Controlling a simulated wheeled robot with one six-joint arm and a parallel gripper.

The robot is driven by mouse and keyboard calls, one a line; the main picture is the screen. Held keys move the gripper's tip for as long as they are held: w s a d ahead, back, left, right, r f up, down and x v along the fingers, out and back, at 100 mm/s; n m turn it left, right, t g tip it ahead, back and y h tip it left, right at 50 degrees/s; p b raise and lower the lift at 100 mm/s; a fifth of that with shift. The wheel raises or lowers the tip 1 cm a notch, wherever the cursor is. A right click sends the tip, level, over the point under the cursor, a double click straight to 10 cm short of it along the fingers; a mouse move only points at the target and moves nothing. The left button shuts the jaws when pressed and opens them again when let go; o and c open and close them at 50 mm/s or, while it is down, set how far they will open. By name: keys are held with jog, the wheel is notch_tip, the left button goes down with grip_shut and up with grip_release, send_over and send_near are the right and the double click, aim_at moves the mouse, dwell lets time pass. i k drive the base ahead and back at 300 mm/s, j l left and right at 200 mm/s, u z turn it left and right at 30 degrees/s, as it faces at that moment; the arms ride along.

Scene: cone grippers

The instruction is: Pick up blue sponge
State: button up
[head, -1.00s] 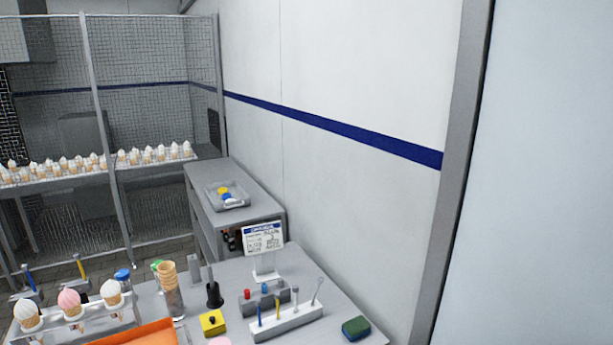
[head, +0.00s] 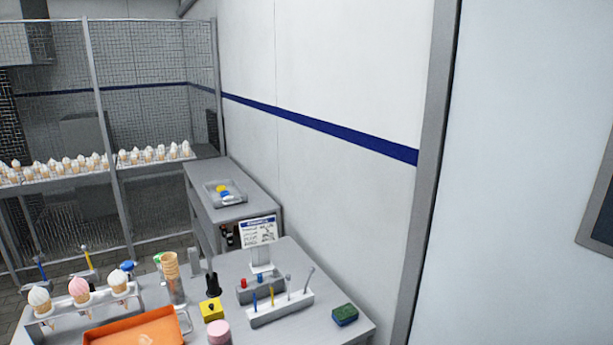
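A small sponge (head: 344,316), dark green on top with blue on its sides, lies flat at the right front corner of the near grey table (head: 345,336). Nothing touches it and it is fully in view. My gripper is not in view.
Left of the sponge stands a white rack (head: 281,309) with several upright tools, then a yellow block (head: 212,309), a pink tub (head: 218,332) and an orange tray (head: 135,330). A sign (head: 258,232) stands behind. A wall borders the table's right side.

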aim_at(344, 315)
jog(key=i+j+z, duration=0.1)
jog(key=i+j, duration=0.15)
jog(key=i, duration=0.25)
jog(key=i+j+z, duration=0.15)
jog(key=i, duration=0.35)
jog(key=j, duration=0.15)
